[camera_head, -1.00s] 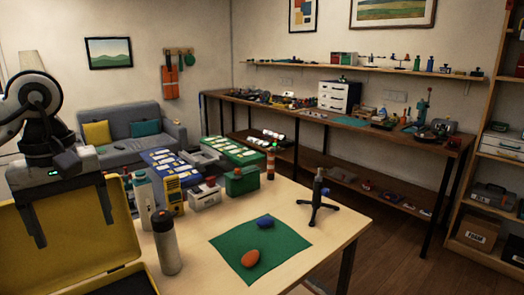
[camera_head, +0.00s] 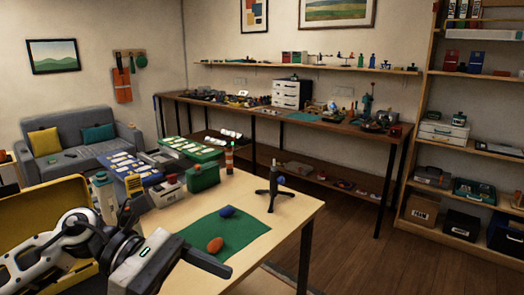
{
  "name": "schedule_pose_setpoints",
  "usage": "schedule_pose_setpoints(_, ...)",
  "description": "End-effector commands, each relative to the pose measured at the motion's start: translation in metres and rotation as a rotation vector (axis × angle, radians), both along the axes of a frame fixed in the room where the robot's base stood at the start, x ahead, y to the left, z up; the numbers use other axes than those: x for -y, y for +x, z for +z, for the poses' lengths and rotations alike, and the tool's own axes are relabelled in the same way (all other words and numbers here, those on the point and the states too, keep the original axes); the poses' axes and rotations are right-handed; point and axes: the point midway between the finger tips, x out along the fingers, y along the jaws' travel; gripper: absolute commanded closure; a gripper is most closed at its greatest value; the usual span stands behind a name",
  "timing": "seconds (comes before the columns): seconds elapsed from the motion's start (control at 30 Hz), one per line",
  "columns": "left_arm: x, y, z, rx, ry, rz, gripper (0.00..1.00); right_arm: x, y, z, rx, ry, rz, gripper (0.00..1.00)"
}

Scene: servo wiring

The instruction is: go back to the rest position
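My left arm reaches in from the lower left. My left gripper (camera_head: 198,279) is low in the picture, in front of the table's near-left part. One dark finger stands out to the right from the far end of its body. The other finger is not visible, below the picture's edge. I see nothing held; the finger's place at the body's end fits an open gripper. The visible finger overlaps the near edge of the green mat (camera_head: 246,231) in the picture; contact cannot be told. An orange piece (camera_head: 215,245) and a blue piece (camera_head: 228,211) lie on the mat. My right gripper is not in view.
The table (camera_head: 291,207) carries a black stand (camera_head: 275,186), a green box (camera_head: 203,177), a blue tray (camera_head: 132,174) and a green tray (camera_head: 193,147). A yellow case (camera_head: 30,213) stands open behind my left arm.

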Motion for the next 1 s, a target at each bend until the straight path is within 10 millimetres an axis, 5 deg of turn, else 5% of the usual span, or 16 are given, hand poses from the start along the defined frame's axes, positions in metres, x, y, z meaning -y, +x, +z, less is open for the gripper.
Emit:
schedule_pose_setpoints(0.1, 0.038, 0.007, 0.005, -0.460, -0.351, 0.206, 0.21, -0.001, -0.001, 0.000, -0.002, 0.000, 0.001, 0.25)
schedule_pose_setpoints(0.27, 0.031, 0.044, -0.021, -1.176, -0.776, 0.519, 0.21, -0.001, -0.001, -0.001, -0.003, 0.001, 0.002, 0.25)
schedule_pose_setpoints(0.4, -0.006, 0.059, -0.107, -1.845, -1.127, 0.807, 0.21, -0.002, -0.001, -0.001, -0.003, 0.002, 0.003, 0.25)
schedule_pose_setpoints(0.57, -0.042, 0.023, -0.216, -2.419, -1.453, 1.077, 0.21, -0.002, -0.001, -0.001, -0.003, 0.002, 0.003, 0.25)
schedule_pose_setpoints(0.6, -0.048, 0.009, -0.239, 2.495, 1.502, -1.117, 0.21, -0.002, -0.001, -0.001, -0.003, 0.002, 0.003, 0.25)
schedule_pose_setpoints(0.8, -0.062, -0.058, -0.312, 2.080, 1.291, -0.964, 0.21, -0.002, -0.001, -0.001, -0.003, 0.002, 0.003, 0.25)
schedule_pose_setpoints(1.0, -0.064, -0.083, -0.332, 1.952, 1.231, -0.919, 0.21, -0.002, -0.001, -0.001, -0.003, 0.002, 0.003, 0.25)
